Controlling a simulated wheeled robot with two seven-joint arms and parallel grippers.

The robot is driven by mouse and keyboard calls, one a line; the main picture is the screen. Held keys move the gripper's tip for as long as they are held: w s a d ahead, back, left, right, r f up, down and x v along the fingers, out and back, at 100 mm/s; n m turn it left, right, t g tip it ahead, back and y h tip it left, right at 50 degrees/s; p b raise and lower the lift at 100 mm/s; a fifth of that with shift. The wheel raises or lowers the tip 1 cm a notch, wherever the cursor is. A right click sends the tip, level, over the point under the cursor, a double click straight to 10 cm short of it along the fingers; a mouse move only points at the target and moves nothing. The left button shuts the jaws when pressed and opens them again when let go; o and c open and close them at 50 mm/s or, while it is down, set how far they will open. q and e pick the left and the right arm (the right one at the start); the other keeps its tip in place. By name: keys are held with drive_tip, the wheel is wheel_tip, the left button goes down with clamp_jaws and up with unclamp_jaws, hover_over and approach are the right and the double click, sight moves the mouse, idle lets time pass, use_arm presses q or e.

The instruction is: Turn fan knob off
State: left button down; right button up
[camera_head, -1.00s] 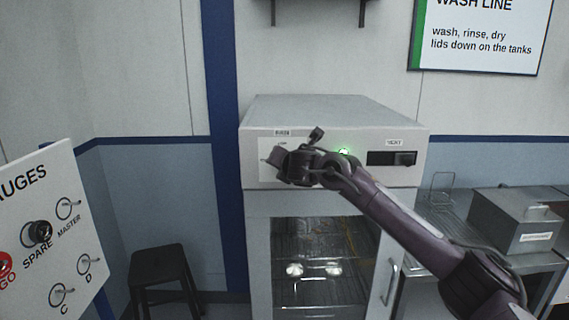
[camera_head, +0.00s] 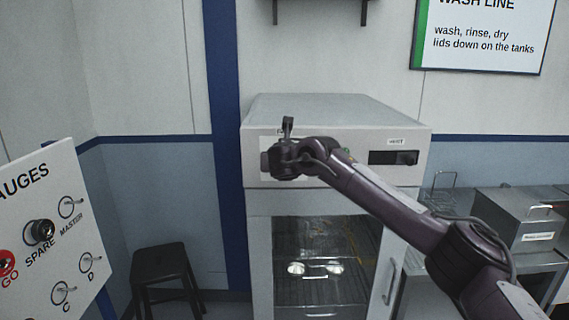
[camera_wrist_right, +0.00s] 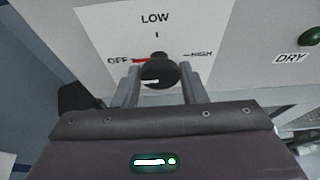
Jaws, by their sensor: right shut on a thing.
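The fan knob (camera_wrist_right: 159,73) is a round black dial on a white label panel (camera_wrist_right: 105,36) marked OFF at left, LOW at top and HIGH at right. A red mark lies beside OFF. The knob has a short pale line on its face, and I cannot tell which mark it points to. My right gripper (camera_wrist_right: 160,86) has one finger on each side of the knob and is shut on it. In the head view my right gripper (camera_head: 272,162) is against the left front of the cabinet (camera_head: 330,108), and the wrist hides the knob. My left gripper is not in view.
A green lamp (camera_wrist_right: 312,36) sits right of the panel above a DRY label. The cabinet's glass door (camera_head: 318,255) is below. A board with gauges and hooks (camera_head: 45,230) and a black stool (camera_head: 165,265) stand left; a metal tank (camera_head: 520,215) stands right.

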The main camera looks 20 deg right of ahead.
drive_tip(key=shift+f, duration=0.25)
drive_tip(key=o, duration=1)
drive_tip(key=shift+r, duration=0.1)
drive_tip(key=b+v, duration=0.2)
drive_tip(key=v, duration=0.5)
drive_tip(key=shift+s+a+r+b, duration=0.15)
drive_tip(key=shift+s+b, duration=0.2)
drive_tip(key=shift+b, duration=0.05)
